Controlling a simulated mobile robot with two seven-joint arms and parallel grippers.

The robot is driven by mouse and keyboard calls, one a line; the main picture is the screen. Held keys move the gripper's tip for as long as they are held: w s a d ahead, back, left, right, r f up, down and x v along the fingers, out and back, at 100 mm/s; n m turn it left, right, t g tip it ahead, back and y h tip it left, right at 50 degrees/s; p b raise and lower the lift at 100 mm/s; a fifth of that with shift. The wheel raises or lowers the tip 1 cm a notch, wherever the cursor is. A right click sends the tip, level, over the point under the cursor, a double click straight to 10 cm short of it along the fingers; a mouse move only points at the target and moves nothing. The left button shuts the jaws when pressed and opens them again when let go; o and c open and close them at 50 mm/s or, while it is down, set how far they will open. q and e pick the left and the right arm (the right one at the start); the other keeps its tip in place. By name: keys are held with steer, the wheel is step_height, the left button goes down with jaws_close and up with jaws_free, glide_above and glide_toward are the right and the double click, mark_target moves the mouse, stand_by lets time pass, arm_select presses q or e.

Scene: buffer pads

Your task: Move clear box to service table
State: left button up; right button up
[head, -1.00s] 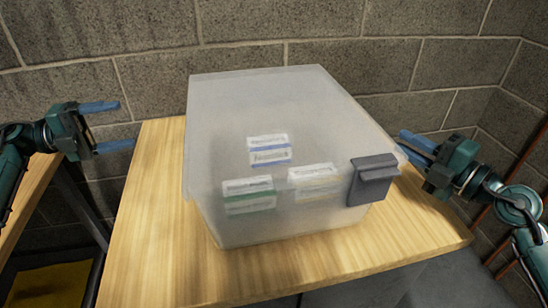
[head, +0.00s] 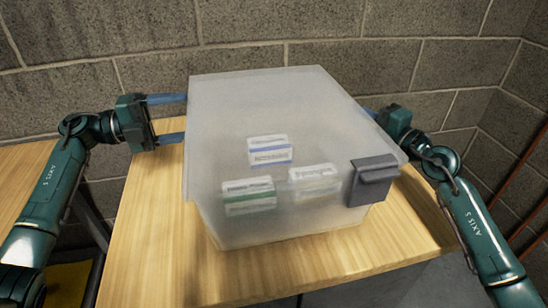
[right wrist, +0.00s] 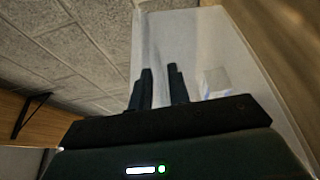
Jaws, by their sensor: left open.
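The clear box (head: 280,110) is a translucent lidded bin with a grey latch (head: 373,180) at its right front. It stands upright on the wooden table and also shows in the right wrist view (right wrist: 205,50). Small white cartons (head: 250,196) show through its front wall. My left gripper (head: 180,118) is open at the box's left side, fingertips at its edge; contact is unclear. My right gripper (head: 372,113) is at the far right side, its fingers mostly hidden by the box. In the right wrist view its fingers (right wrist: 160,70) are apart, against the box.
The wooden table (head: 150,250) has bare surface in front of the box and at the left. Another wooden surface (head: 22,165) lies at the far left, across a gap. A grey block wall (head: 290,35) stands close behind.

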arm_select(q)
steer(key=shift+c, duration=0.5)
arm_select(e)
steer(key=shift+c, duration=0.6)
arm_select(q)
steer(key=c, duration=0.3)
arm_select(e)
jaws_close()
arm_select(q)
jaws_close()
steer(key=shift+w+r, duration=0.1)
steer(key=shift+r, duration=0.2)
arm_select(e)
steer(key=shift+r, duration=0.3)
